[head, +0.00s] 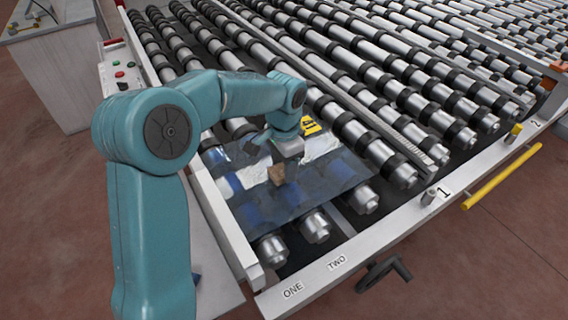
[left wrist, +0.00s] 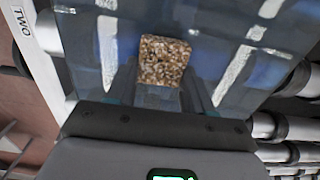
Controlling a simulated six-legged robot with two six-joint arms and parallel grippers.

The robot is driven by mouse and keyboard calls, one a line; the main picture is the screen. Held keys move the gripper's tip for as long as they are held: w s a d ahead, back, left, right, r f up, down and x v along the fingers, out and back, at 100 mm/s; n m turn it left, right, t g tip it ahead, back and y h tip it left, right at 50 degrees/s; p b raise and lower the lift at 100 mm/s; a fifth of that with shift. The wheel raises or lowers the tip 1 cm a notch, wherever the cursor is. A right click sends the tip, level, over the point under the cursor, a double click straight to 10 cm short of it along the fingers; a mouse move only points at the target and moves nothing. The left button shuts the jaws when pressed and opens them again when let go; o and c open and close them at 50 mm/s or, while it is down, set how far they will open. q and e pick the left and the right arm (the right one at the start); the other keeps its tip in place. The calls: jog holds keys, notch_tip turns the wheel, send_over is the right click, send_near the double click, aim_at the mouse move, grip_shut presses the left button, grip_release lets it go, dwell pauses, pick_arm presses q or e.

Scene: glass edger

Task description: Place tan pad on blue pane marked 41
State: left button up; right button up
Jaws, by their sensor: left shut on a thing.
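The blue glass pane (head: 316,190) lies on the rollers at the near left end of the conveyor; no number 41 is readable on it. It also fills much of the left wrist view (left wrist: 215,45). My left gripper (head: 281,170) is over the pane, pointing down. It is shut on the tan pad (head: 276,174), a small speckled cork-like block that shows between the fingers in the left wrist view (left wrist: 163,61). I cannot tell whether the pad touches the glass. My right gripper is not in view.
A yellow and black object (head: 311,127) sits by the pane's far edge, partly behind my arm. Rows of rollers (head: 365,80) extend to the back right. The front rail (head: 385,235) has labels ONE and TWO. A button panel (head: 121,74) stands at left.

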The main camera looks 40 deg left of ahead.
pick_arm(q)
jog(key=shift+w+f, duration=0.15)
jog(key=shift+f, duration=0.15)
jog(key=o, duration=1)
jog(key=shift+w+a, duration=0.1)
jog(key=shift+s+r, duration=0.15)
jog(key=shift+s, duration=0.05)
jog(key=shift+w+r, duration=0.2)
jog(key=shift+r, duration=0.25)
notch_tip(320, 180, up, 11)
jog(key=shift+s+r+p, duration=0.15)
jog(key=shift+r+p, duration=0.05)
jog(key=shift+p, duration=0.1)
jog(key=shift+f, duration=0.1)
